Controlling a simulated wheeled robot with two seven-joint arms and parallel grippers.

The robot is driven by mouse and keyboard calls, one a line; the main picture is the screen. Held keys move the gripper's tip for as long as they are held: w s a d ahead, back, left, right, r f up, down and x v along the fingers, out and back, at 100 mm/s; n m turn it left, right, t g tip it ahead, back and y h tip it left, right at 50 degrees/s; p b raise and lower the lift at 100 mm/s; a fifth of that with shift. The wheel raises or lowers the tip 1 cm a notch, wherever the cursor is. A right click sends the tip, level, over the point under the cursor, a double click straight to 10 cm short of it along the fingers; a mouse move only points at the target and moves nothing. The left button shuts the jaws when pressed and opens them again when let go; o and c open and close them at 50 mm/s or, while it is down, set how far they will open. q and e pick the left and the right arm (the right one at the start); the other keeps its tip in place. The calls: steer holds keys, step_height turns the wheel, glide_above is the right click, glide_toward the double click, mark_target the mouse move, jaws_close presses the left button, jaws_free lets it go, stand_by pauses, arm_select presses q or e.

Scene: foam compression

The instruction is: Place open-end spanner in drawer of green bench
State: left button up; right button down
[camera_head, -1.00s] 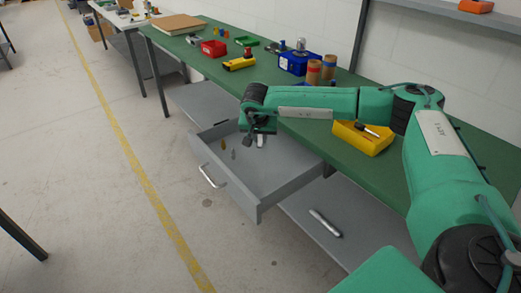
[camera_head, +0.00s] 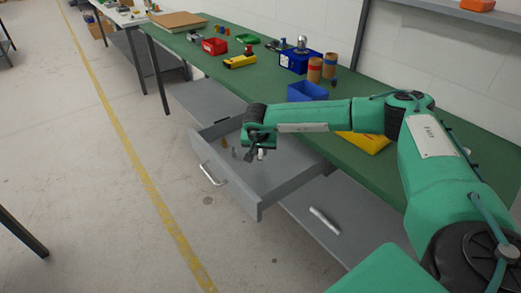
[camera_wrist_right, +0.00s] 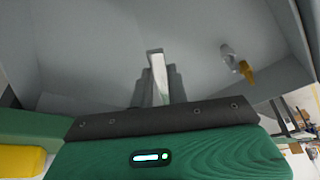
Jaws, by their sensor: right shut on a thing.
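The green bench (camera_head: 205,62) runs along the wall, with its grey drawer (camera_head: 290,185) pulled open. My right gripper (camera_head: 255,153) is over the open drawer, pointing down. It is shut on a pale metal piece, which appears to be the open-end spanner (camera_wrist_right: 157,76); in the head view only a small light bit shows beside the fingers. In the right wrist view the spanner stands out past the dark gripper edge, against the grey drawer interior. Whether it touches the drawer floor I cannot tell. My left gripper is out of view.
A small brown-orange piece (camera_head: 225,142) and a grey piece (camera_head: 234,153) are in the drawer, left of the gripper. On the bench are a blue bin (camera_head: 307,92), a yellow bin (camera_head: 368,145) partly behind my arm, a red bin (camera_head: 214,46) and cardboard tubes (camera_head: 329,66).

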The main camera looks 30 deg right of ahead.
steer(key=shift+f, duration=0.3)
steer(key=c, duration=1.4)
jaws_free()
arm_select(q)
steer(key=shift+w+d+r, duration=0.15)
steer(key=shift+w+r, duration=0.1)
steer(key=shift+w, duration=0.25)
arm_select(e)
steer(key=shift+o, duration=0.2)
